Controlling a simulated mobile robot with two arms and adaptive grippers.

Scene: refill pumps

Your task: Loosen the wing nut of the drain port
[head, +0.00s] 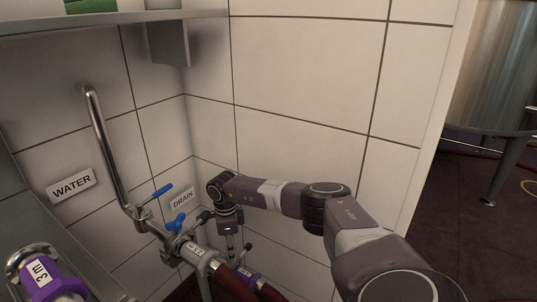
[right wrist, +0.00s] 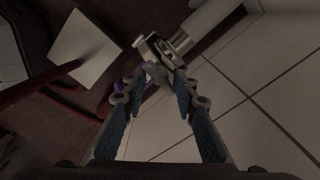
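The DRAIN sign (head: 183,199) is on the tiled wall in the head view, left of my right wrist. My right gripper (head: 230,248) points down below this sign, close behind the pipe fittings and hoses; its tips are small and partly hidden there. In the right wrist view the two fingers of my right gripper (right wrist: 158,84) reach up to a metal clamp fitting (right wrist: 150,46) on a pale pipe end. A small grey piece, apparently its wing nut (right wrist: 158,72), lies between the fingertips. I cannot tell whether both tips touch it. My left gripper is not in view.
A steel pipe (head: 107,150) runs down near the WATER sign (head: 71,185) to a valve with blue handles (head: 177,223). A dark red hose (head: 236,282) and a purple-collared hose (head: 246,278) lie close to my gripper. A metal tank (head: 490,70) stands at the far right.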

